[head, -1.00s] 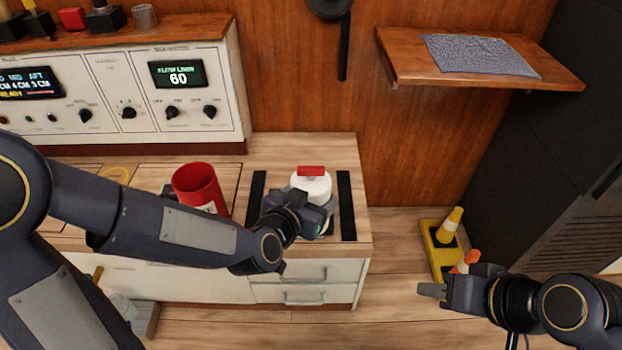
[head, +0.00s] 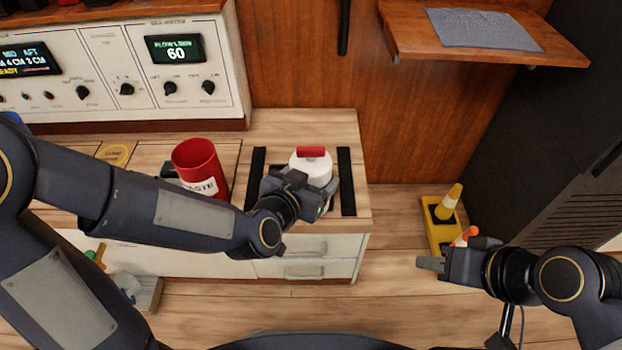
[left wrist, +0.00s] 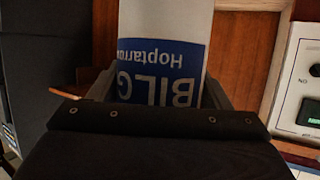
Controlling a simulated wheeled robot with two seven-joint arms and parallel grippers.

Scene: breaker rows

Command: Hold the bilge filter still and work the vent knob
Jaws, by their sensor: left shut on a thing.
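The bilge filter (head: 311,168) is a white canister standing on the counter between two black strips. Its red vent knob (head: 311,152) sits on top. My left gripper (head: 318,190) is shut on the filter's body from the front left. In the left wrist view the filter's blue and white label (left wrist: 165,70) reads "BILG" upside down, with a finger on each side of it. The knob is out of that view. My right gripper (head: 432,264) hangs out over the floor to the right, apart from the filter. Its finger gap is not clear.
A red waste cup (head: 200,168) stands left of the filter, close to my left arm. A control panel (head: 120,75) is behind it. A wooden shelf (head: 480,62) with a grey cloth juts out at upper right. A yellow stand with cones (head: 437,225) is on the floor.

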